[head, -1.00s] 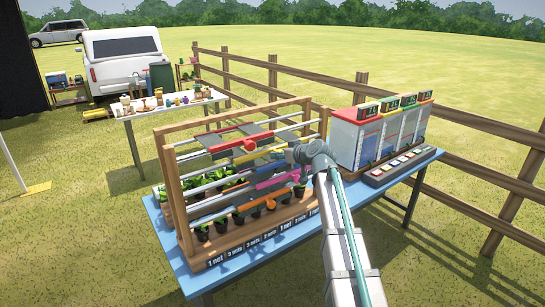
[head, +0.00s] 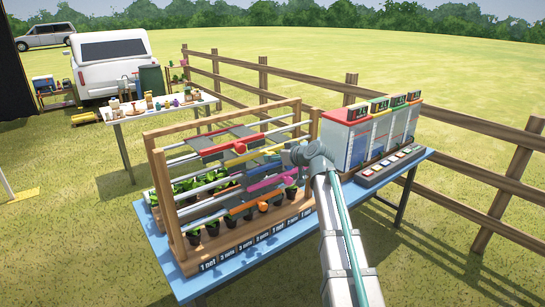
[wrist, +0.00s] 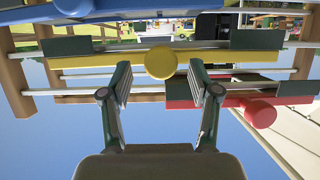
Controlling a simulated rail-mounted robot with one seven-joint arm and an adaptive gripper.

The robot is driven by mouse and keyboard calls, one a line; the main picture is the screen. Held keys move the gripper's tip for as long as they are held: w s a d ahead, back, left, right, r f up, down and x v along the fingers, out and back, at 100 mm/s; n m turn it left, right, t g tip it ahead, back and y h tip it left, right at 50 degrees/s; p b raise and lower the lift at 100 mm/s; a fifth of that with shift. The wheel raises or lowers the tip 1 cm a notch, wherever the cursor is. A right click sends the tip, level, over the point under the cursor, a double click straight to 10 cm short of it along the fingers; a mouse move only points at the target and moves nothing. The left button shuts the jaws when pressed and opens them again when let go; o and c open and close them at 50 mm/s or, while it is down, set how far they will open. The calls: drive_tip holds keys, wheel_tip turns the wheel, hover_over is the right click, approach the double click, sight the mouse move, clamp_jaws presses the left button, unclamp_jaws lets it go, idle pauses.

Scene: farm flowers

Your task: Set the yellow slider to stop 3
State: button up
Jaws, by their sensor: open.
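The yellow slider (wrist: 110,60) runs on a rail of the wooden rack, its round yellow knob (wrist: 161,63) facing my wrist camera. My gripper (wrist: 160,78) is open, with one finger on each side of the knob and a gap to both. Whether the fingertips reach around its full depth is unclear. In the head view my gripper (head: 290,156) is at the rack's right part, and only a piece of the yellow slider (head: 272,152) shows beside it. The stop labels (head: 255,243) run along the rack's base, reading 1 net, 2 nets or 3 nets.
A red slider with a red knob (wrist: 259,113) lies close to my gripper's finger. A blue slider (wrist: 100,10) is on the other side. Pink (head: 268,184) and orange sliders (head: 248,207) sit lower. Potted plants (head: 212,227) stand inside the rack. A box with displays (head: 365,135) stands to the right.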

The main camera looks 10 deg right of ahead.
drive_tip(key=v, duration=0.9)
drive_tip(key=s+f+m+g+h, duration=0.1)
drive_tip(key=s+f+m+g, duration=0.35)
drive_tip(key=f, duration=1.05)
drive_tip(key=s+f+g+h, duration=0.2)
drive_tip(key=s+f, duration=0.6)
drive_tip(key=f, duration=0.6)
drive_tip(key=s+f+m+g+h, duration=0.1)
drive_tip(key=s+f+m+g, duration=0.15)
drive_tip(key=s+f, duration=0.85)
drive_tip(key=s+a+f+g+h, duration=0.1)
drive_tip(key=s+f+g, duration=0.4)
drive_tip(key=s+f, duration=0.8)
drive_tip(key=s+a+f+n+g+h, duration=0.1)
drive_tip(key=s+f+g, duration=0.3)
drive_tip(key=s+f, duration=1)
drive_tip(key=s+a, duration=0.1)
drive_tip(key=s, duration=0.7)
drive_tip(key=shift+s+g, duration=0.2)
drive_tip(key=shift+g, duration=0.2)
